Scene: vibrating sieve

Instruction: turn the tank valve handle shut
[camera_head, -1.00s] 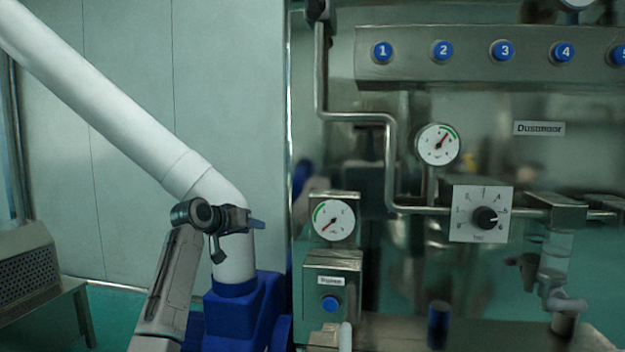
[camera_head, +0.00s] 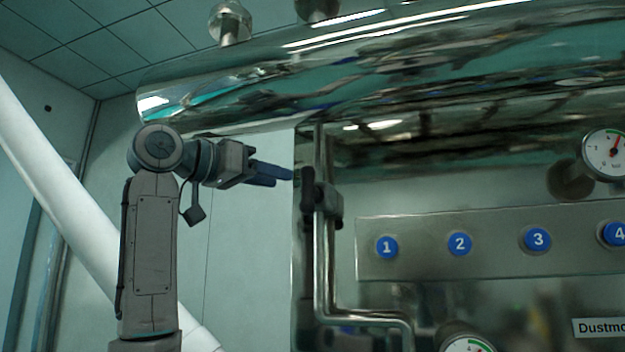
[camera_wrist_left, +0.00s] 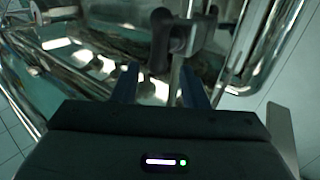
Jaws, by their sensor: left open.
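The tank valve handle (camera_head: 308,192) is a dark upright lever on a dark valve body (camera_head: 331,204), fitted to the vertical steel pipe. My left gripper (camera_head: 280,176) points at it from the left, with its blue fingertips just short of the handle. In the left wrist view the handle (camera_wrist_left: 161,38) is beyond my left gripper (camera_wrist_left: 159,80), roughly in line with the gap between the spread fingers. The left gripper is open and empty, and no contact shows. My right gripper is out of view.
The large shiny tank (camera_head: 400,75) is overhead. A button panel (camera_head: 480,268) with numbered blue buttons and a pressure gauge (camera_head: 606,154) are to the right. The steel pipe (camera_head: 322,270) runs down below the valve. A thick white slanted pipe (camera_head: 50,185) stands behind my arm.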

